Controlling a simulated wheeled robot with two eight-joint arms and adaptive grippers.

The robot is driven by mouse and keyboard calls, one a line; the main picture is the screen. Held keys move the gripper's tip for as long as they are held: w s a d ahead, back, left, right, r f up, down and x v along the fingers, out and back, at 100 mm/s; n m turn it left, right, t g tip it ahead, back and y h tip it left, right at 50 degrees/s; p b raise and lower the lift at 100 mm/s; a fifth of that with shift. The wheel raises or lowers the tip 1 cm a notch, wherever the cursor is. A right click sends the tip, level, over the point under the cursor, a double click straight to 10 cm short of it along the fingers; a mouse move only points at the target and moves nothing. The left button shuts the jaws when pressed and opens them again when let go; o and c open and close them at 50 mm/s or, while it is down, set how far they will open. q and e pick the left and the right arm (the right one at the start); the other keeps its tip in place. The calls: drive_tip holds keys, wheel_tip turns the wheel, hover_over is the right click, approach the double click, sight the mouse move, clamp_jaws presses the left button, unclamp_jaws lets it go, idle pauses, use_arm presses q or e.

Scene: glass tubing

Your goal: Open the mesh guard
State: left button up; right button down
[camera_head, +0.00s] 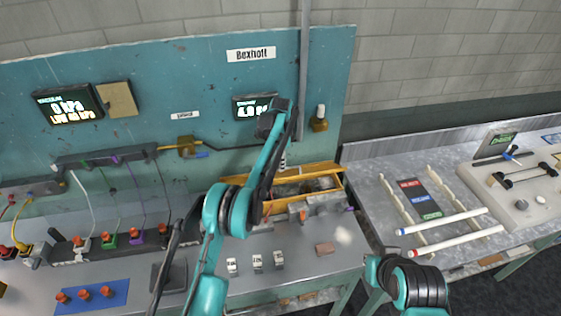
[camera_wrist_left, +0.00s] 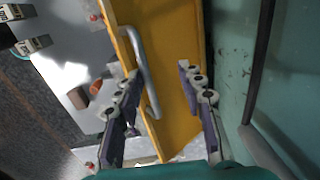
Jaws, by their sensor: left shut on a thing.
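The mesh guard has a yellow frame (camera_head: 318,172) and stands at the back of the bench, by the foot of the teal panel. In the left wrist view its yellow bar (camera_wrist_left: 172,52) runs between my fingers, with a grey bow handle (camera_wrist_left: 138,58) on it. My left gripper (camera_wrist_left: 158,72) has one finger on each side of the yellow bar and is shut on the guard; the exact contact is hard to see. In the head view my left arm covers part of the guard.
The teal panel (camera_head: 220,75) rises close behind the guard. Small clips (camera_head: 257,263) and a brown block (camera_head: 325,249) lie on the bench in front. A blue mat (camera_head: 92,295) with red-orange knobs is at front left. White tubes (camera_head: 440,222) lie on the right bench.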

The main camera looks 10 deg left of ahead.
use_arm(q)
drive_tip(key=shift+w+a, duration=0.1)
wheel_tip(320, 180, up, 12)
drive_tip(key=s, duration=0.1)
drive_tip(key=shift+d, duration=0.25)
idle(0.4)
